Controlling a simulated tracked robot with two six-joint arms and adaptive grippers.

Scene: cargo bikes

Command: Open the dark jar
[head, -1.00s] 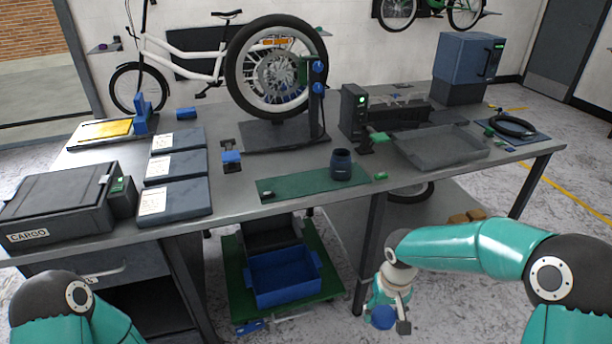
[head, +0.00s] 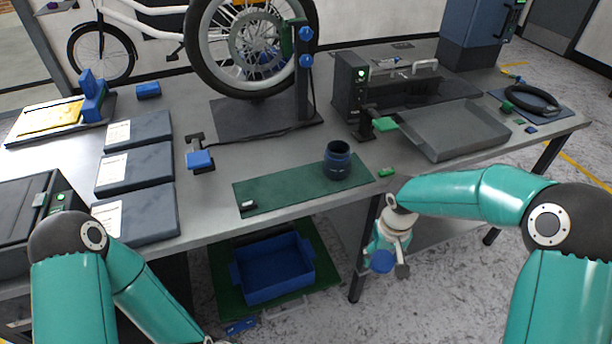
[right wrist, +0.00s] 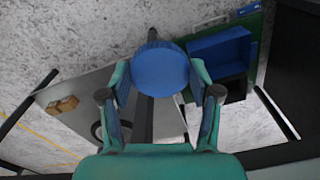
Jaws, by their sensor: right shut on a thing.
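The dark jar (head: 338,166) stands upright on the green mat (head: 270,190) near the table's front edge. Its top shows as a dark open mouth with no lid on it. My right gripper (head: 388,265) hangs in front of the table edge, below the jar and to its right. It is shut on a round blue lid (head: 381,262). In the right wrist view, the two fingers (right wrist: 160,88) hold the lid (right wrist: 160,70) from both sides. My left arm shows at the lower left, but its gripper is outside the picture.
A small dark block (head: 248,206) lies on the mat's left end, and a green piece (head: 387,172) lies right of the mat. A grey tray (head: 455,135) is at the right. A blue bin (head: 272,270) stands below the table. Bare tabletop lies behind the mat.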

